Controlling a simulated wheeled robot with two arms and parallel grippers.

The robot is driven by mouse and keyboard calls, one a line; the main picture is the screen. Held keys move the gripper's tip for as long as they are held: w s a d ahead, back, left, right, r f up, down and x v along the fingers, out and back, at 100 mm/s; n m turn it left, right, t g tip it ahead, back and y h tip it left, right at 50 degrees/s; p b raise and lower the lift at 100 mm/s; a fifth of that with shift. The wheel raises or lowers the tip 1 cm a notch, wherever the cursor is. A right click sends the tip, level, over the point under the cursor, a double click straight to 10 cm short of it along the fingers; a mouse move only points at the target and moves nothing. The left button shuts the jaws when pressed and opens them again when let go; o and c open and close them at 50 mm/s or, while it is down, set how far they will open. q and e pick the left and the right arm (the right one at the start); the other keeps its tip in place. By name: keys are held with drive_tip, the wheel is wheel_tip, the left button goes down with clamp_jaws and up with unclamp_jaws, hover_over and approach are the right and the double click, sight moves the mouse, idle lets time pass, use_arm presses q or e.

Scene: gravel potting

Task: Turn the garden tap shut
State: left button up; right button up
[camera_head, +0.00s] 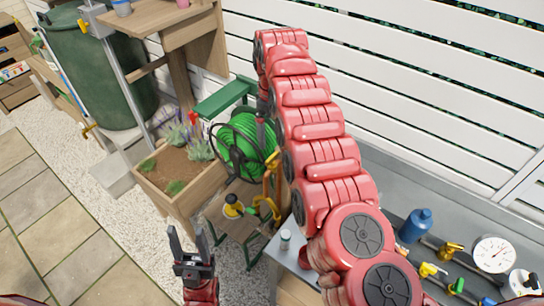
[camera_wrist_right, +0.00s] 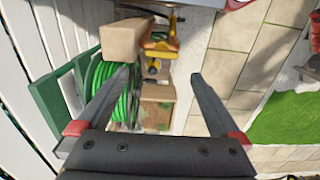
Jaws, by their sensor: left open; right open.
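A yellow-orange tap fitting (camera_head: 268,185) shows by a wooden post behind my right arm, partly hidden. In the right wrist view what looks like the same yellow tap (camera_wrist_right: 160,43) sits beside the post's end. My right gripper (camera_wrist_right: 160,75) is open and empty, with the tap ahead of it near the gap between its fingers and apart from them. In the head view my right arm mostly hides this gripper. A smaller brass tap (camera_head: 87,130) is low on the green barrel. My left gripper (camera_head: 190,243) is open and empty, fingers up, left of the stool.
A green hose reel (camera_head: 242,140) stands beside the post, close to my right gripper. A wooden planter (camera_head: 180,190) and a small stool (camera_head: 235,225) are below. A white fence (camera_head: 420,90) bounds the back.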

sight(272, 156)
drive_tip(key=f+p, duration=0.1)
drive_tip(key=s+f+p, duration=0.1)
drive_tip(key=f, duration=0.4)
drive_tip(key=f+p, duration=0.1)
drive_tip(key=shift+w+d+f, duration=0.1)
drive_tip(key=shift+w+f, duration=0.25)
drive_tip(key=shift+w, duration=0.05)
drive_tip(key=shift+f, duration=0.35)
drive_tip(key=shift+s+f, duration=0.1)
drive_tip(key=shift+s, duration=0.1)
drive_tip(key=shift+w, duration=0.1)
drive_tip(key=c, duration=1.3)
